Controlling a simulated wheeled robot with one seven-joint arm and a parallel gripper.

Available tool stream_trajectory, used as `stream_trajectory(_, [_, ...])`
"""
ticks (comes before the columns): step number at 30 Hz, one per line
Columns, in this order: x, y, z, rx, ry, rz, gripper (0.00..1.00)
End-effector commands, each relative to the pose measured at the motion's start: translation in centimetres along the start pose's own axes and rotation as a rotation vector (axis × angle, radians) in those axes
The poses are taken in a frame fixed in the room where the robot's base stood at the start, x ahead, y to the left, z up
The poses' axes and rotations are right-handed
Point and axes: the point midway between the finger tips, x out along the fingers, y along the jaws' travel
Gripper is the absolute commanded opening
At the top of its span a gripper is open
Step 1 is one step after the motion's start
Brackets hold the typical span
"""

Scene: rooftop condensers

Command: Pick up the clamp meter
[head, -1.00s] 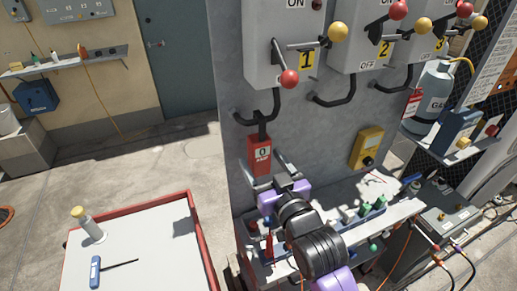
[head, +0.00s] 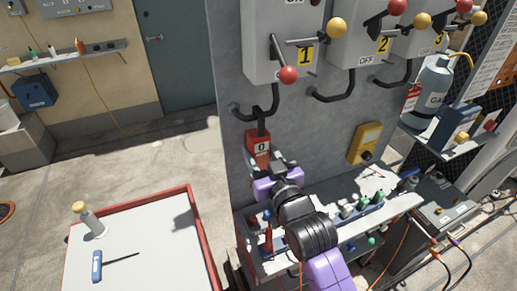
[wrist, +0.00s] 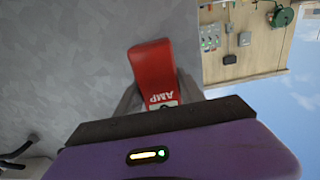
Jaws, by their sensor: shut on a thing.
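The clamp meter (head: 258,143) is red with a white dial mark and hangs upright against the grey panel, below switch 1. In the wrist view its red body (wrist: 153,72) with the letters AMP stands out beyond the jaws. My gripper (head: 266,166) is shut on the lower part of the clamp meter. The meter's lower end is hidden by the jaws. Its top is by a black hook (head: 262,112) in the head view; I cannot tell whether it still touches it.
A yellow meter (head: 366,142) hangs to the right on the same panel. A narrow shelf (head: 405,203) with several small tools runs below. Lever switches with red and yellow knobs are above.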

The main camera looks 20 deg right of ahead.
Motion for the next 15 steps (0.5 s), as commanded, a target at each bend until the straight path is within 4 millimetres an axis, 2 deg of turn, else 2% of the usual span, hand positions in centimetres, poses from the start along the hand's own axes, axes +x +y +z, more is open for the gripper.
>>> stream_trajectory(8, [0.0, 0.0, -1.1, 0.0, 0.005, 0.0, 0.0])
stream_trajectory(15, [-0.4, 0.0, -3.6, 0.0, 0.004, 0.0, 0.0])
